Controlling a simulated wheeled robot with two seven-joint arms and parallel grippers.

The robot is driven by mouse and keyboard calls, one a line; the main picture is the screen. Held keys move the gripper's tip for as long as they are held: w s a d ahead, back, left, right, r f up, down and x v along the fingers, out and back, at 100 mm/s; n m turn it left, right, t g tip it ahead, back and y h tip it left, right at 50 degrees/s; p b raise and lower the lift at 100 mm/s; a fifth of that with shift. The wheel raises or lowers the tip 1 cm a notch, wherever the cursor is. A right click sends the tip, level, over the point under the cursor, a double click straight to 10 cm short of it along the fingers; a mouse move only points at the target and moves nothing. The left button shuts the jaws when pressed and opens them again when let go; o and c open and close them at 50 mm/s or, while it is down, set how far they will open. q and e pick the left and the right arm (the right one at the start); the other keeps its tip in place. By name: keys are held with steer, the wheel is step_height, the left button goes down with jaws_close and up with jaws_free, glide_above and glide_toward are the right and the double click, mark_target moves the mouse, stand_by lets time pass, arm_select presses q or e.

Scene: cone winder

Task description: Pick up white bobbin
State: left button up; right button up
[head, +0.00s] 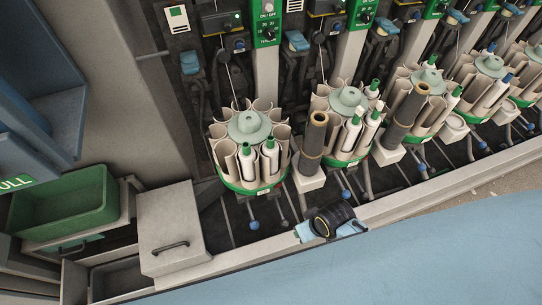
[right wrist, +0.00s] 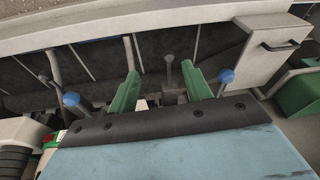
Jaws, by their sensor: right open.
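Several white bobbins with green tips stand in the round magazines. Two are in the nearest magazine (head: 222,172), one white bobbin (head: 270,160) and another white bobbin (head: 246,163) at its front. More white bobbins (head: 352,134) stand in the second magazine. My right gripper (right wrist: 163,88) shows in the right wrist view, its two green fingers apart over the dark gap behind the machine's front rail, with no bobbin seen between them. In the head view part of my right arm (head: 331,220) is at the rail, in front of the magazines; its fingers are hidden. My left gripper is not in view.
Dark brown tubes (head: 312,138) stand beside the magazines. Blue-knobbed levers (head: 253,225) stick out below them; one blue knob (right wrist: 226,76) is close to my right fingers. A grey box with a handle (head: 174,232) and a green bin (head: 64,208) are at left.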

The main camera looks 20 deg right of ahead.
steer(key=w+a+r+y, duration=0.1)
steer(key=w+a+r, duration=0.1)
steer(key=r, duration=0.5)
steer(key=w+a+r, duration=0.2)
steer(key=r, duration=0.4)
steer(key=n+g+h+p, duration=0.1)
steer(key=g+h, duration=0.1)
steer(key=g, duration=0.1)
glide_toward(271, 138)
step_height(271, 138, down, 6)
steer(key=shift+w+a+r, duration=0.1)
steer(key=shift+s+f+b, duration=0.2)
steer(key=shift+f+b, duration=0.3)
steer(key=shift+f, duration=2.25)
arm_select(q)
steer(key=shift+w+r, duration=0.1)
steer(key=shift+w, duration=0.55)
arm_select(e)
steer(key=c, duration=0.5)
